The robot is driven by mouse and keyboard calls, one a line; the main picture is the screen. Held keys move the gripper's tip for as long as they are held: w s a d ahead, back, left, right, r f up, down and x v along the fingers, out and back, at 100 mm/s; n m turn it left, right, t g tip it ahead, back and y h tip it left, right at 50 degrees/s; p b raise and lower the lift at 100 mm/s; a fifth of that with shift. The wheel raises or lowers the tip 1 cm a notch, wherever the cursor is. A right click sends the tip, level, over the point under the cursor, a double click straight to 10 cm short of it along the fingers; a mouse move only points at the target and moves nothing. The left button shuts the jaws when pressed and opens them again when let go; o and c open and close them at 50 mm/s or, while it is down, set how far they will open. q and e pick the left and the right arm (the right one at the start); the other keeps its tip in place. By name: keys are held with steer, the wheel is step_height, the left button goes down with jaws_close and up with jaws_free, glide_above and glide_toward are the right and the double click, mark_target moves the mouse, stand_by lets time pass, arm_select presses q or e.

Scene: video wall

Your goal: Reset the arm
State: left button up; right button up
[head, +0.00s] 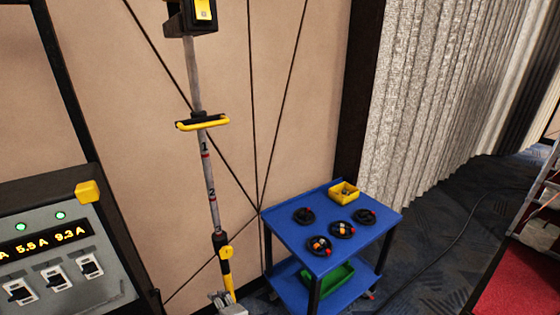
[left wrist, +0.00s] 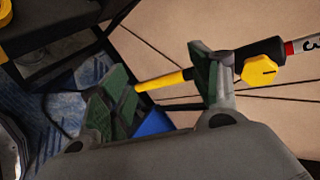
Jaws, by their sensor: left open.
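A pale pole arm (head: 208,165) hangs nearly upright in front of the beige panel wall, with marks 1 and 2 and red rings. It has a yellow crossbar handle (head: 203,123) and a black lower part with a yellow knob (head: 226,252). A yellow rod end (head: 228,283) points down. My left gripper (head: 228,301) shows partly at the bottom edge, by the rod's lower end. In the left wrist view my left gripper (left wrist: 160,92) is open with green pads. The yellow rod (left wrist: 160,82) crosses the finger gap; contact cannot be told. The yellow knob (left wrist: 261,73) is beyond one finger.
A control panel (head: 60,255) with lit readings fills the left. Carpet lies right of the cart.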

arm_select(q)
steer(key=s+a+n+g+h, duration=0.2)
steer(key=s+n+g+h, duration=0.15)
steer(key=s+n, duration=0.3)
steer(key=s+a+n+g+h, duration=0.2)
steer(key=s+n+h, duration=0.3)
steer(key=s, duration=0.3)
steer(key=s+f, duration=0.3)
steer(key=f, duration=3.1)
steer(key=s+a+f+g+b, duration=0.1)
steer(key=s+a+f, duration=0.1)
steer(key=s+f, duration=0.8)
steer(key=s+a+f+g, duration=0.1)
steer(key=s+a+f, duration=0.1)
steer(key=s+f, duration=0.8)
steer(key=shift+s+a+b, duration=0.25)
steer(key=shift+s+b, duration=0.1)
steer(key=shift+s, duration=0.65)
steer(key=shift+s+m+y, duration=0.15)
steer(key=shift+m+y, duration=0.1)
